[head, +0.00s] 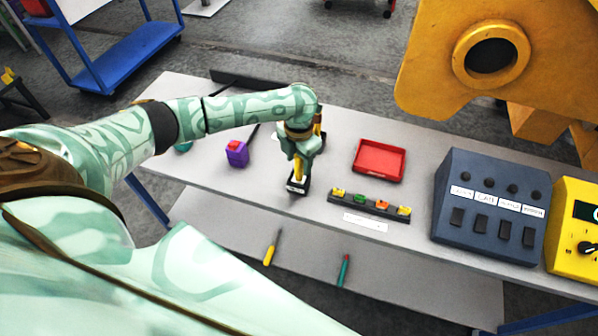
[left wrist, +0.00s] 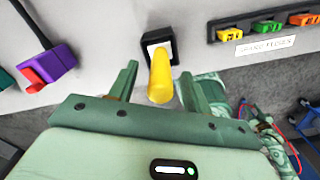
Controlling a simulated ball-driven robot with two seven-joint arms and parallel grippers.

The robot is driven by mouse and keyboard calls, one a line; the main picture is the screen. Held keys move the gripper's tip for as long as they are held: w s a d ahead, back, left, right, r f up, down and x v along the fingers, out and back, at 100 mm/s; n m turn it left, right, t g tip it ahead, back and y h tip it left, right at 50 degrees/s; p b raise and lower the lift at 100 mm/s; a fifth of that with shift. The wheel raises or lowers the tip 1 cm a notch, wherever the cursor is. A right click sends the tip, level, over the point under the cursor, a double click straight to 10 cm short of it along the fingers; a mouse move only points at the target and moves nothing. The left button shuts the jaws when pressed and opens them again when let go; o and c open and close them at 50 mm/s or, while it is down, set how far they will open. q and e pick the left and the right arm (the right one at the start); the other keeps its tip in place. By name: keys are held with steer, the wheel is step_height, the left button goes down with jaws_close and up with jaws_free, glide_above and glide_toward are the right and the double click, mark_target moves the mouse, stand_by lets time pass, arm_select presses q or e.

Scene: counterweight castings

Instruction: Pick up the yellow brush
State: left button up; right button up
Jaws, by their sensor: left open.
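The yellow brush (head: 298,168) shows as a yellow handle rising from a black block with a pale label (head: 297,186), on the grey table. I cannot tell whether the block is its head or a holder. My left gripper (head: 301,158) is over it, pointing down, and hides part of the handle. In the left wrist view, the yellow handle (left wrist: 160,80) stands between the two spread fingers of my left gripper (left wrist: 158,76), with gaps on both sides. The gripper is open and holds nothing. My right gripper is not in view.
A purple block with a red part (head: 237,154) lies left of the brush. A red tray (head: 379,160) and a dark rack of coloured pieces (head: 369,206) are to the right, then a control box (head: 490,208). Two handled tools, yellow (head: 270,252) and teal (head: 343,272), lie on the lower shelf.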

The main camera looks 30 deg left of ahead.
arm_select(q)
steer(key=shift+f, duration=0.6)
steer(key=shift+c, duration=0.3)
jaws_close()
steer(key=shift+r, duration=0.1)
